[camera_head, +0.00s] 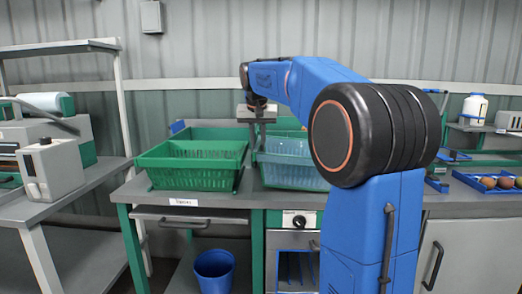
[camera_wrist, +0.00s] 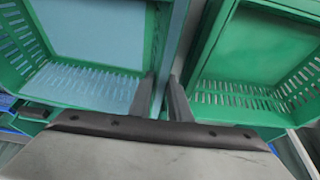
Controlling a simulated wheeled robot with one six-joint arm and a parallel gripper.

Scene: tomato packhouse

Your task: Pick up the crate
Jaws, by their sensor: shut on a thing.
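A green slatted crate (camera_head: 190,172) and a light-blue slatted crate (camera_head: 290,171) stand side by side on the grey bench. A crate with a pale-blue floor (camera_wrist: 92,30) lies left of the fingers, and a green crate (camera_wrist: 258,52) lies to the right. Which crate the gripped rim belongs to is hard to tell.
More green crates (camera_head: 205,132) stand behind. The bench (camera_head: 150,194) has a drawer below, and a blue bucket (camera_head: 213,270) sits underneath. A side table with a grey machine (camera_head: 50,168) is at left. A blue tray of round produce (camera_head: 488,184) lies at right.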

